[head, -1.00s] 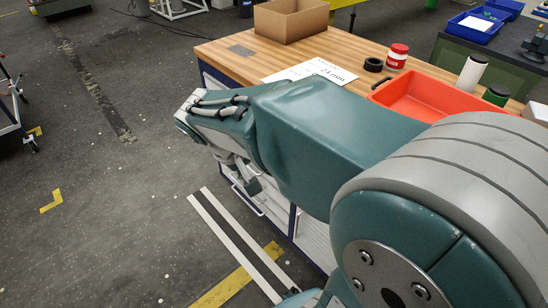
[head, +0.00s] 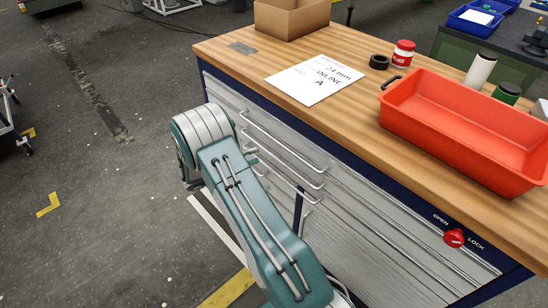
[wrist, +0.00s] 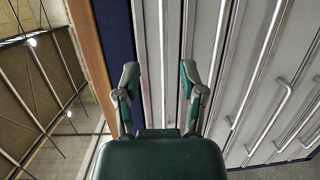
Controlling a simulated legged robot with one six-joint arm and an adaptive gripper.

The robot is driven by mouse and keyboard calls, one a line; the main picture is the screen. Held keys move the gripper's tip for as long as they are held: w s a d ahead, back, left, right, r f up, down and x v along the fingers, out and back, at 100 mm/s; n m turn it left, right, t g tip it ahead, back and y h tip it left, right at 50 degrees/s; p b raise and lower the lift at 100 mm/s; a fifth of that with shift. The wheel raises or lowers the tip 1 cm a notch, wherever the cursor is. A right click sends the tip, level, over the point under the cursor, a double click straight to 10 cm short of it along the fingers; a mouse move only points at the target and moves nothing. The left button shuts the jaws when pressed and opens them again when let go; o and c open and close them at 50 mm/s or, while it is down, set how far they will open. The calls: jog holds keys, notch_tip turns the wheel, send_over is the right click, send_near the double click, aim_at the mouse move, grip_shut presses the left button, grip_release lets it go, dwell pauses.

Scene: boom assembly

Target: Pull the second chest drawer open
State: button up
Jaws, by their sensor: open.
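The chest is a workbench with grey drawer fronts (head: 345,215) in a dark blue frame. In the head view, the upper handle (head: 285,142) and a second handle (head: 285,165) below it are long silver bars. My arm covers part of the lower left fronts. In the wrist view, my gripper (wrist: 160,78) is open and its two fingers stand apart in front of the drawer fronts near the blue frame. Bar handles (wrist: 258,68) show to the right of the fingers. I cannot tell whether the fingers touch a front.
A red OPEN/LOCK knob (head: 454,238) sits on the right of the chest. On the wooden top (head: 355,120) are an orange tray (head: 455,140), a printed sheet (head: 315,82), a cardboard box (head: 290,18), a black ring and jars. The floor (head: 110,210) to the left is mostly clear.

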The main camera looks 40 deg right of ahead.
aim_at(274, 156)
notch_tip(274, 156, down, 12)
jog(key=w+n+t+h, duration=0.2)
jog(key=t+h, duration=0.1)
jog(key=t, duration=0.1)
jog(key=shift+n+t, duration=0.3)
jog(key=shift+t, duration=0.1)
jog(key=x, duration=1.1)
jog(key=shift+s+d, duration=0.1)
jog(key=shift+s, duration=0.05)
grip_shut()
